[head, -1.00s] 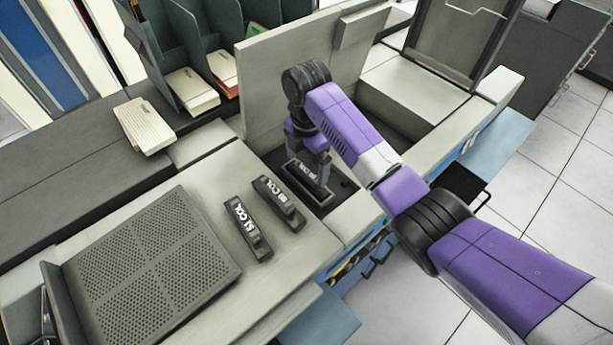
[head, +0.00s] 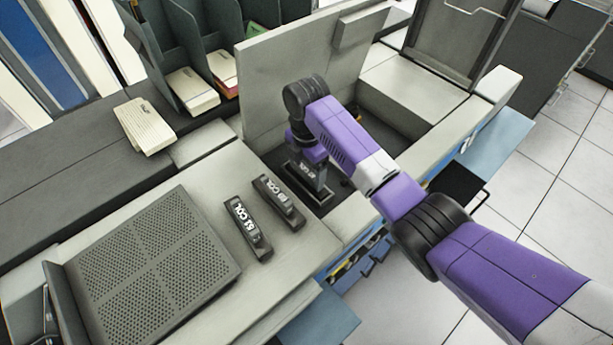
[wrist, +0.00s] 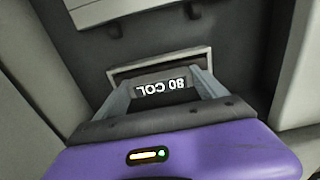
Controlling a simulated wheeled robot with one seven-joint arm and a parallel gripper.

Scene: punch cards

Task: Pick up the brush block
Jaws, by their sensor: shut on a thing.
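The brush block (wrist: 162,86), dark with white "80 COL" lettering, is between my two fingers in the wrist view, where the lettering is upside down. A light-edged rectangular frame surrounds its far side. In the head view the block (head: 309,172) is low in the dark well of the machine, partly hidden by my gripper (head: 307,182). My gripper points down and is shut on the block. I cannot tell whether the block is clear of the surface below it.
Two similar dark blocks, one marked "51 COL" (head: 246,229) and another labelled block (head: 278,202), lie on the grey top left of the well. A raised lid (head: 290,75) stands behind the arm. A perforated panel (head: 150,260) and a card stack (head: 144,126) are further left.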

